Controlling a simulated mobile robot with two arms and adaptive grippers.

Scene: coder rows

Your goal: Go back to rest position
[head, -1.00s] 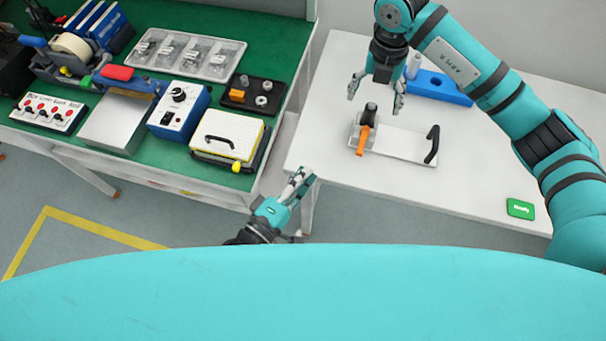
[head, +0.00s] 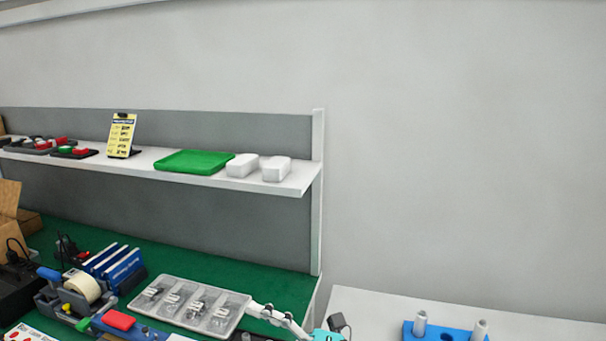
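The head view now looks higher. One gripper (head: 272,312) shows at the bottom edge, right of the clear parts tray (head: 184,323). Its pale finger links point up and left from a teal body cut off by the frame. It seems to be my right gripper, since the links lean left, and whether it is open or shut does not show. I see nothing held in it. My other gripper, seemingly the left, is out of the frame.
A shelf (head: 215,180) above carries a green tray (head: 193,161) and white boxes (head: 243,165). A blue block (head: 440,331) stands on the white table (head: 370,305). The right wall area is bare.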

